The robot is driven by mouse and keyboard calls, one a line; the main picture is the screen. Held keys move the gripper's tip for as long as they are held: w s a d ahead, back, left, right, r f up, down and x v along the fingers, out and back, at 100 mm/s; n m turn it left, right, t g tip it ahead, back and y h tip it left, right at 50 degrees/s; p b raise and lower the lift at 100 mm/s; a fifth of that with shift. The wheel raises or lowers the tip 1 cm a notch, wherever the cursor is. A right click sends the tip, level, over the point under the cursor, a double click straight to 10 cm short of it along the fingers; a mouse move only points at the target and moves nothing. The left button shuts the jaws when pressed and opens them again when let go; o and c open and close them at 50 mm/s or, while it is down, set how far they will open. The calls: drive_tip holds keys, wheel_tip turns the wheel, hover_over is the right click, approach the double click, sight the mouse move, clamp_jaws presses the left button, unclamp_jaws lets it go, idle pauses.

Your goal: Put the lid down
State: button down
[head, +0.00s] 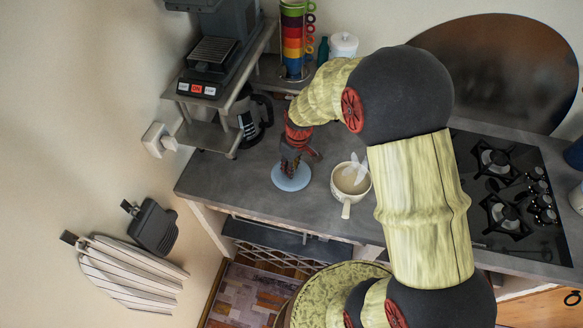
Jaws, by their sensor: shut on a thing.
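The lid (289,181) is a pale blue, round disc over the grey counter, left of the white cup. My gripper (290,165) points down at it from above, with its dark fingers shut on the middle of the lid. The fingers hide the part they hold. I cannot tell whether the lid touches the counter or is held slightly above it.
The gas hob (500,190) is further right. A coffee pot (250,120) and a metal stand (205,132) are behind left. Bare counter (225,172) lies left of the lid.

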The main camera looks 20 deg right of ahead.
drive_tip(key=shift+f, duration=0.15)
drive_tip(key=c, duration=1.8)
unclamp_jaws()
drive_tip(key=shift+o, duration=0.6)
wheel_tip(320, 180, up, 12)
drive_tip(key=s+p, duration=0.1)
drive_tip(key=p, duration=0.1)
wheel_tip(320, 180, up, 12)
drive_tip(key=f+m+t, duration=0.1)
drive_tip(key=m+t, duration=0.1)
hover_over(295, 175)
drive_tip(key=s, duration=0.6)
drive_tip(key=s+r+m+t, duration=0.1)
drive_tip(key=s+r+m, duration=0.1)
drive_tip(key=s+r, duration=0.2)
drive_tip(key=s+r+m+t, duration=0.1)
drive_tip(key=s+r, duration=0.3)
drive_tip(key=s, duration=0.7)
drive_tip(key=shift+a+r+m+h, duration=0.3)
drive_tip(key=shift+a+r+m, duration=0.05)
drive_tip(key=shift+a+m, duration=0.1)
